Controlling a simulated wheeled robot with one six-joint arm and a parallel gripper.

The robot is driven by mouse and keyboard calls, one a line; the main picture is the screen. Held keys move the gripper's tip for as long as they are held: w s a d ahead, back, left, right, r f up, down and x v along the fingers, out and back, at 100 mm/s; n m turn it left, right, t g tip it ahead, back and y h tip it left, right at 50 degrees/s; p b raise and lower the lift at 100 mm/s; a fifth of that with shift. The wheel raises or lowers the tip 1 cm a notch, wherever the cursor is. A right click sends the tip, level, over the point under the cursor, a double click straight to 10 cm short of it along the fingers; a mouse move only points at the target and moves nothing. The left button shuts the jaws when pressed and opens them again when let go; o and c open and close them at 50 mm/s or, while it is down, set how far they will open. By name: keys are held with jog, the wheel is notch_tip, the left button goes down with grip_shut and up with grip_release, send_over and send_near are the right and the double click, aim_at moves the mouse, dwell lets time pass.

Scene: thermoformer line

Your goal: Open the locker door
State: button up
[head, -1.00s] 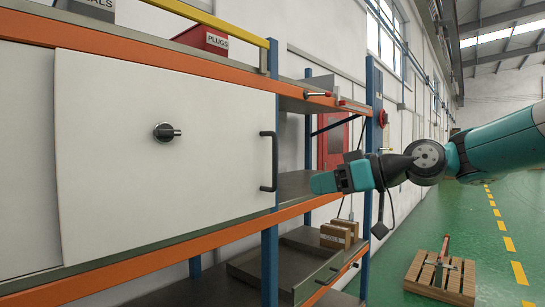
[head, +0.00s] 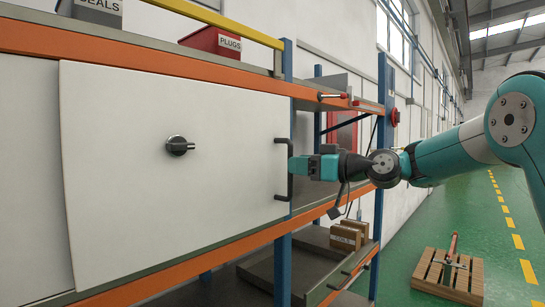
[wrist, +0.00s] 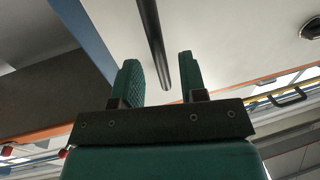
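My teal gripper (head: 293,165) is at the handle from the right, pointing left. In the wrist view its two green fingers (wrist: 158,62) are apart, and the handle bar (wrist: 151,35) reaches down between them, with gaps on both sides. Whether the bar lies at fingertip depth is hard to tell.
The rack has orange beams (head: 240,76) and blue posts (head: 381,130). A red PLUGS bin (head: 211,41) stands above the door. Cardboard boxes (head: 345,236) sit on the lower shelf. A wooden pallet (head: 450,275) lies on the green floor, which is otherwise open at right.

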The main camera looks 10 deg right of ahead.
aim_at(289, 197)
jog(key=shift+p+x, duration=0.35)
jog(key=shift+x, duration=1.15)
jog(key=shift+c, duration=0.5)
grip_shut()
jog(key=shift+a, duration=0.1)
